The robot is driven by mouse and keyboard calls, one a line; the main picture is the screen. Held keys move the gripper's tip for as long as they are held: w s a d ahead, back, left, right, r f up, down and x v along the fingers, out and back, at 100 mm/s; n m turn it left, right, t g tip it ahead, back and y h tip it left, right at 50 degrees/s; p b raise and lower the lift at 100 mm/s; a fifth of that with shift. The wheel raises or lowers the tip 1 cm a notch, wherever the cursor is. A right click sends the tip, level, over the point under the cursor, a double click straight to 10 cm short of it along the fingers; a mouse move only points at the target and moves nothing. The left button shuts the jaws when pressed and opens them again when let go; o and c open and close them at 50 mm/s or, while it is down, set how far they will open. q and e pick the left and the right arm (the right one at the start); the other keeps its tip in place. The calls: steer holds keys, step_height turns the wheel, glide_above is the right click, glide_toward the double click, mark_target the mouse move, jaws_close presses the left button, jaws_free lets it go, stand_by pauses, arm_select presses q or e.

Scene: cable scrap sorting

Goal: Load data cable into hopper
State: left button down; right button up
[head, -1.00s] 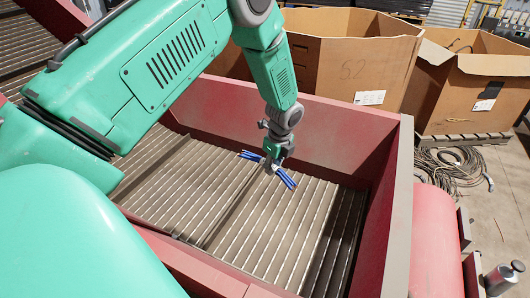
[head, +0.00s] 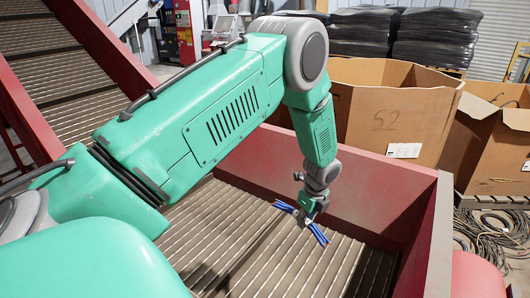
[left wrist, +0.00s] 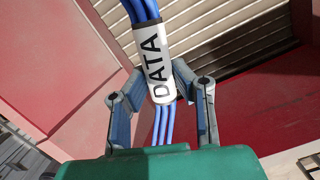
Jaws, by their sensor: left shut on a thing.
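The data cable (head: 317,233) is a short bundle of blue cables with a white sleeve. In the left wrist view the sleeve (left wrist: 154,62) reads "DATA". My left gripper (head: 307,216) is shut around the bundle at the sleeve's lower end; its two fingers also show in the left wrist view (left wrist: 158,95). It holds the cable inside the outline of the red-walled hopper (head: 376,192), over the ribbed metal floor (head: 290,262). The cable's exact height above the floor is hard to tell. My right gripper is not in view.
A large cardboard box (head: 395,113) marked "52" stands behind the hopper's back wall, with another box (head: 497,140) to its right. Loose cables (head: 490,232) lie on the floor at right. A ribbed conveyor (head: 45,55) rises at upper left.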

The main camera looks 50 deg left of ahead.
arm_select(q)
steer(key=shift+f, duration=0.25)
steer(key=shift+r, duration=0.1)
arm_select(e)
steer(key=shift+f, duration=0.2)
arm_select(q)
steer(key=c, duration=1.3)
jaws_free()
steer(key=shift+d+r, duration=0.1)
steer(key=shift+r, duration=0.35)
step_height(320, 180, up, 11)
steer(key=d, duration=0.1)
steer(key=shift+d, duration=0.3)
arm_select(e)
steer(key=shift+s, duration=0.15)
arm_select(q)
steer(key=shift+f, duration=0.1)
